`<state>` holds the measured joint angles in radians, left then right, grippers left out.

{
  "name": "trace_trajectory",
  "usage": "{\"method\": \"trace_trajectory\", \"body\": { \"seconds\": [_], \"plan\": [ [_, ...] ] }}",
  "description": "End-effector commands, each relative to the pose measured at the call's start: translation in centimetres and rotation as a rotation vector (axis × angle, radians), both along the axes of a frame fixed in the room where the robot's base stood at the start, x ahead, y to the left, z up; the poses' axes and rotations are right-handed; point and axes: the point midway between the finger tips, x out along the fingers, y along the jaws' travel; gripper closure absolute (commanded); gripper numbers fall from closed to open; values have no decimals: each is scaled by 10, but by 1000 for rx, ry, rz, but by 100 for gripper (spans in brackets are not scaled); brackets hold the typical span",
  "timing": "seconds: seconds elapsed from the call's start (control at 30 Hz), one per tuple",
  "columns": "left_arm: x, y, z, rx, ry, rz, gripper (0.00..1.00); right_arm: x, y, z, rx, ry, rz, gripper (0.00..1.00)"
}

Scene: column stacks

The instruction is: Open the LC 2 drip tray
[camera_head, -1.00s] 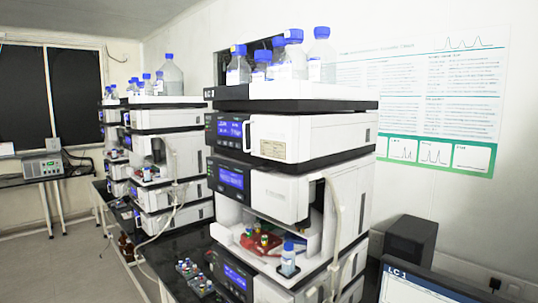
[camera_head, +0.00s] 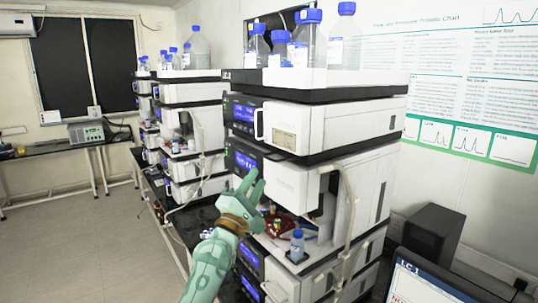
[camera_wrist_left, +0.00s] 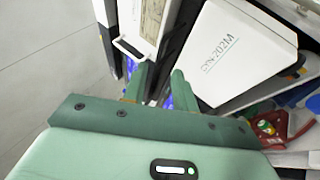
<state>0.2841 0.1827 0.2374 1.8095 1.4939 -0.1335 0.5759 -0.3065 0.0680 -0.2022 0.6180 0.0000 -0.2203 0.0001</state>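The nearest instrument stack stands at the centre of the head view; the small label on its top tray (camera_head: 300,88) is too small to read surely. Its upper module has a white bar handle (camera_head: 259,124), which also shows in the wrist view (camera_wrist_left: 131,50). Below are a white front cover (camera_head: 290,188) and an open bay with colored-cap vials. I cannot tell for certain which part is the drip tray. My left gripper (camera_head: 252,187) is in front of the stack's second module, below the handle. In the wrist view my left gripper (camera_wrist_left: 160,80) has its fingers apart, nothing between them. My right gripper is out of view.
Blue-capped bottles (camera_head: 312,40) stand on top of the stack. A blue-capped bottle (camera_head: 297,245) stands in the bay. A second stack (camera_head: 192,120) is behind to the left. A monitor reading LC 1 (camera_head: 425,282) and a black box (camera_head: 433,233) are at right. The left floor is clear.

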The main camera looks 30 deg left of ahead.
Motion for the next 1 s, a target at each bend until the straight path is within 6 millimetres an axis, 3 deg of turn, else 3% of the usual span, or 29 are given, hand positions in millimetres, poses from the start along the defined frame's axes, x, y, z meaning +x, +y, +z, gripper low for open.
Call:
{"method": "trace_trajectory", "body": {
  "seconds": [0.1, 0.33, 0.77, 0.9, 1.0],
  "plan": [
    [26, 2, 17, -1, -2, 0, 72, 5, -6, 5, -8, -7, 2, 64],
    [63, 5, 35, 1, 0, 0, 72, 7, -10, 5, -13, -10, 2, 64],
    [75, 6, 42, 3, 1, 1, 72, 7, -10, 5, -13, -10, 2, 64],
    [74, 6, 42, 3, 1, 1, 100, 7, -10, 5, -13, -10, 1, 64],
    [75, 6, 41, 3, 2, 1, 100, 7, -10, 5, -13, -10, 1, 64]
  ]
}}
